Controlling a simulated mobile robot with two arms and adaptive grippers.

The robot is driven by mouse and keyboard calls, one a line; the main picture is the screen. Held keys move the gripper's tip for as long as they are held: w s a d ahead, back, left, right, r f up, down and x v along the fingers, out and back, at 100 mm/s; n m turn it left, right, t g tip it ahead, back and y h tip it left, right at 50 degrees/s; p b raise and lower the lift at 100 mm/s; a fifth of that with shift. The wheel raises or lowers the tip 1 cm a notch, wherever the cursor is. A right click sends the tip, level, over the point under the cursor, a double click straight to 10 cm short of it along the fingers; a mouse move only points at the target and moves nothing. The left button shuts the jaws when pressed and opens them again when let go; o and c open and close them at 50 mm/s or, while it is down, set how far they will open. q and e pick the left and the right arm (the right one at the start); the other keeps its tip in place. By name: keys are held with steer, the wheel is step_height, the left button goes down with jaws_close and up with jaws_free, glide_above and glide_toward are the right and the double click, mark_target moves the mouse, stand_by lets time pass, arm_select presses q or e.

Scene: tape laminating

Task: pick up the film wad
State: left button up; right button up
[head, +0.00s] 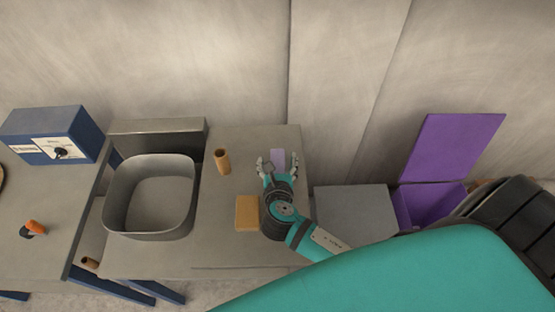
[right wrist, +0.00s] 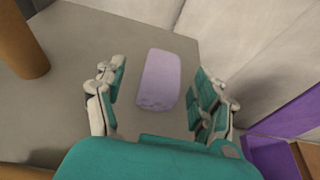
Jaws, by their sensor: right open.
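The film wad appears to be the pale lilac, flat block (head: 278,156) near the far right part of the grey table. It also shows in the right wrist view (right wrist: 159,77), lying flat with rounded corners and small marks on its near end. My right gripper (head: 277,161) is open above the table, its fingers spread on either side of the wad. In the right wrist view, gaps show between the wad and both fingers (right wrist: 161,88). Nothing is between the fingertips in contact with them. My left gripper is not in view.
On the table (head: 225,255) stand a brown cylinder (head: 222,161), a tan block (head: 247,213) left of my right wrist, and a large grey basin (head: 117,205). A grey box (head: 355,207) and an open purple bin (head: 452,150) are right of the table.

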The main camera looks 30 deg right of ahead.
mark_target(278, 157)
steer(key=x, duration=0.3)
steer(key=shift+w+d+f, duration=0.1)
steer(key=shift+w+d, duration=0.15)
steer(key=shift+w, duration=0.05)
steer(key=shift+s, duration=0.1)
steer(key=c, duration=0.9)
